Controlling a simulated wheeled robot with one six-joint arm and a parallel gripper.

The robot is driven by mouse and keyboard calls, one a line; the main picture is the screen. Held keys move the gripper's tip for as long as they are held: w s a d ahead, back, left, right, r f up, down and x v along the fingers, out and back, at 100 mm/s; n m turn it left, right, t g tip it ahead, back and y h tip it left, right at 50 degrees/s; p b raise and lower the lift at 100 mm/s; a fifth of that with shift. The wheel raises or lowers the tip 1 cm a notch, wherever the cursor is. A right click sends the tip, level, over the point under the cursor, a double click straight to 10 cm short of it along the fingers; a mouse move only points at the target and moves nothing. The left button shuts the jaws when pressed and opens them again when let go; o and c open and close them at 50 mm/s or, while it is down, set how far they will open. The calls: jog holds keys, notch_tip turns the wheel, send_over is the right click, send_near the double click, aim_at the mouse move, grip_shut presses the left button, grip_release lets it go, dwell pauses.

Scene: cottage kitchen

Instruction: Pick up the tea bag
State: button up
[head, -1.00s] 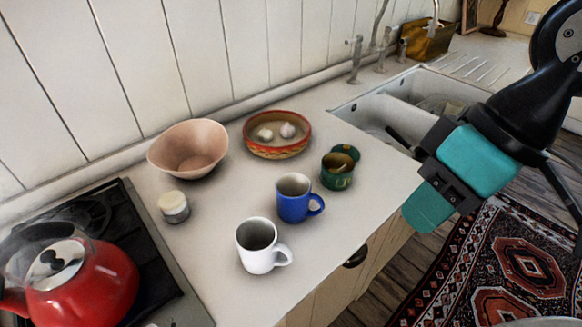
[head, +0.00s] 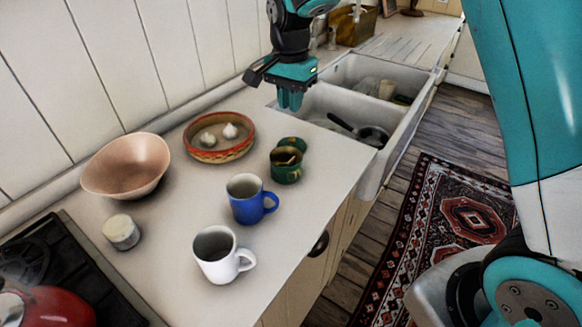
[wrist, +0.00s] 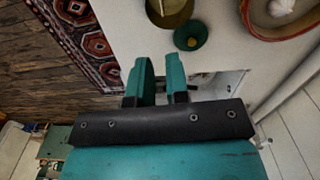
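I cannot make out a tea bag for certain. A green tin (head: 286,170) stands open near the counter's right edge, with something brownish inside too small to identify. Its round green lid (head: 293,142) lies just behind it. In the wrist view the tin (wrist: 170,14) is cut by the top edge and the lid (wrist: 191,35) is whole. My gripper (head: 290,103) hangs fingers-down, higher than and beyond the tin, near the sink's corner. In the wrist view my gripper (wrist: 160,72) shows a gap between its fingers, with nothing held.
A blue mug (head: 246,205) and a white mug (head: 214,262) stand in front of the tin. A patterned bowl (head: 220,152) with garlic, a pink bowl (head: 125,168) and a small jar (head: 121,232) stand left. The sink (head: 330,105) holds a pan (head: 372,135).

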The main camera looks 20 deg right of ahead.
jog(key=p, duration=0.3)
send_over(291, 160)
notch_tip(291, 160, down, 11)
jog(key=shift+s+a+r, duration=0.1)
jog(key=shift+r, duration=0.1)
notch_tip(291, 160, down, 5)
jog(key=p, duration=0.2)
jog(key=shift+r+p, duration=0.15)
jog(key=shift+p, duration=0.25)
jog(key=shift+w+f, duration=0.2)
jog(key=shift+f, duration=0.15)
jog(key=shift+c, duration=0.5)
jog(key=shift+c, duration=0.7)
jog(key=shift+r, duration=0.15)
notch_tip(291, 160, up, 20)
jog(key=b, duration=0.5)
